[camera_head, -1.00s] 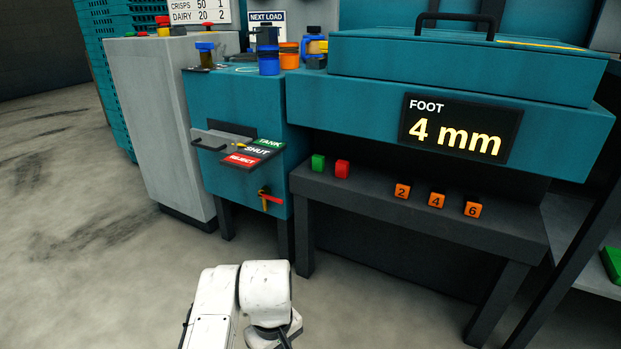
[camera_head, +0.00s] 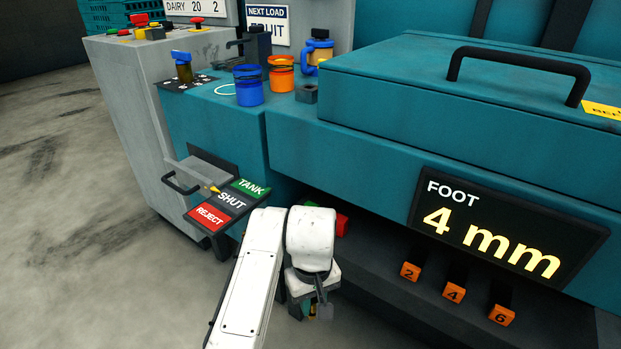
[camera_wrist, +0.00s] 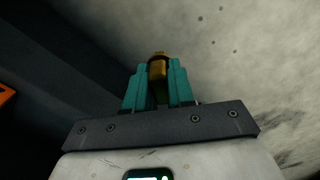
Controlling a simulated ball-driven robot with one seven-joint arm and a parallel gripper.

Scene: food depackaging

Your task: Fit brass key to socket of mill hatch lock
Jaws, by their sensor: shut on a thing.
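My gripper (camera_wrist: 159,80) has its teal fingers shut on a brass-coloured piece (camera_wrist: 158,68), which I take to be the brass key; its lower part is dark between the fingers. In the head view my gripper (camera_head: 311,311) hangs low in front of the teal machine, and the held piece is mostly hidden there. A small grey block with a dark square opening (camera_head: 307,94) sits on the machine top, left of the big lidded housing (camera_head: 440,100). It may be the lock socket; I cannot tell for sure. My gripper is well below and apart from it.
Blue (camera_head: 249,86) and orange (camera_head: 281,74) jars and a blue-handled jug (camera_head: 318,48) stand near the block. A lever plate marked TANK, SHUT, REJECT (camera_head: 230,202) juts out at left. Floor at left is clear.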

